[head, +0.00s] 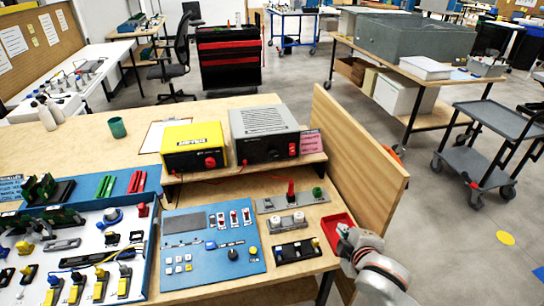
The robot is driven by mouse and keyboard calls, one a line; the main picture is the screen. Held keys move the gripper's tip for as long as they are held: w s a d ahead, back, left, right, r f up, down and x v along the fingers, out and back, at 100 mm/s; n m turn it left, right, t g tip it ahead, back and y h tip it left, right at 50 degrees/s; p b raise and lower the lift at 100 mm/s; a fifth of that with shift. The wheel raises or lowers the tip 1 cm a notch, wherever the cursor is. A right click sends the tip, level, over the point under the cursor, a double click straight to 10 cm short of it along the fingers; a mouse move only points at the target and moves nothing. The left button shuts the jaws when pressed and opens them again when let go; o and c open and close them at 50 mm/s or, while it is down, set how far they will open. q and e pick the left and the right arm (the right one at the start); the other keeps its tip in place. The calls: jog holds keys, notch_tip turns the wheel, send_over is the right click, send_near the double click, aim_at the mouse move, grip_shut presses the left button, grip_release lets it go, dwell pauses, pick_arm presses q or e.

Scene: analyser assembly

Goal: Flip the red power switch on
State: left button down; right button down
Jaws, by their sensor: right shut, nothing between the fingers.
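Several small toggles with red and white parts sit in a row on the blue control panel (185,225), one of them a red-and-white switch (234,217). A red upright lever (291,189) stands on a grey strip behind the panel's right side. I cannot tell from labels which is the power switch, nor its on or off position. My right gripper (345,232) is at the table's right edge, by the red tray (332,222), apart from the panel and the lever. It is shut and empty. My left gripper is out of view.
A yellow unit (192,136) and a grey unit (262,122) stand on a wooden shelf behind the panel. A wooden side board (350,150) rises at the table's right. A parts tray (145,250) lies left. A green cup (118,127) stands behind.

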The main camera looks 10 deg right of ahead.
aim_at(292, 153)
jog(key=w+a+r+n+t+y, duration=0.1)
jog(key=w+a+r+n+t, duration=0.1)
jog(key=w, duration=0.5)
jog(key=w+a+r+n+t+y, duration=0.1)
jog(key=w+a+r+n+t, duration=0.1)
jog(key=w+r, duration=0.4)
jog(key=shift+w+a+r+n+y, duration=0.4)
jog(key=shift+a+r+n, duration=0.3)
jog(key=shift+a+n, duration=0.3)
jog(key=shift+a, duration=0.1)
jog(key=b+x, duration=0.1)
jog(key=x, duration=1.3)
jog(key=shift+f, duration=0.1)
